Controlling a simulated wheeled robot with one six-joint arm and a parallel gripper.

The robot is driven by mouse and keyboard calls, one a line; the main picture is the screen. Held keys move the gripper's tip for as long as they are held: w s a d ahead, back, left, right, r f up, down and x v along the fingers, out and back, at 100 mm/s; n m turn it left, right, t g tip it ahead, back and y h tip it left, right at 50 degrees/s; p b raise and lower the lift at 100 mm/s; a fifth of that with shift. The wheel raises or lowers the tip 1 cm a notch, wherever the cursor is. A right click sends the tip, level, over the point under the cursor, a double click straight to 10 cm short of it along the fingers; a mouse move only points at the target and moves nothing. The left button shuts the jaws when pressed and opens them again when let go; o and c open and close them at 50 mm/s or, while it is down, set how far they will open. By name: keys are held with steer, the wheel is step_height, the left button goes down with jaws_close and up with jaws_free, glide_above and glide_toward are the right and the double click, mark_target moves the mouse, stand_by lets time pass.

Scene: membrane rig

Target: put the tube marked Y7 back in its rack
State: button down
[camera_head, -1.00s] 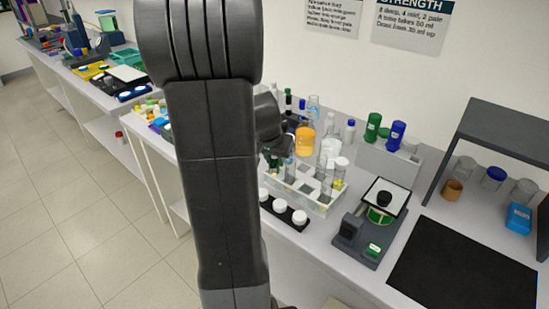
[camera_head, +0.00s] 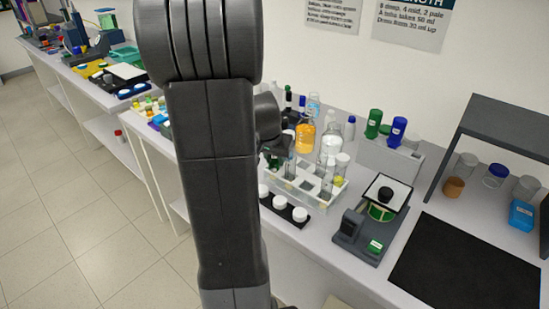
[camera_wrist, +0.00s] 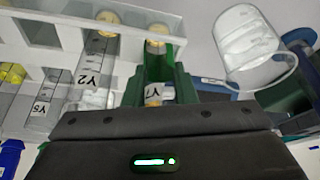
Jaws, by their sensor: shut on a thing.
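My gripper (camera_wrist: 160,85) has green fingers closed around the tube marked Y7 (camera_wrist: 154,93). The label is partly covered by the fingers, and a yellow end shows beyond them. The white rack (camera_wrist: 50,32) crosses the top left of the wrist view, near the yellow end; I cannot tell whether the tube is inside a hole. Tube Y2 (camera_wrist: 90,75) stands just left of the held tube, and tube Y5 (camera_wrist: 40,108) is farther left. In the head view the rack (camera_head: 318,201) is on the bench, with my gripper over its left side, mostly hidden by my arm.
A clear glass vessel (camera_wrist: 250,50) is close on the right of the gripper. Bottles, including one with orange liquid (camera_head: 305,137), stand behind the rack. A black strip with white caps (camera_head: 283,207) lies in front, and a balance (camera_head: 372,222) is to the right.

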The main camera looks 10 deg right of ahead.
steer(key=shift+f, duration=0.15)
steer(key=c, duration=1.1)
jaws_free()
steer(key=v, duration=1.4)
steer(key=shift+w, duration=0.15)
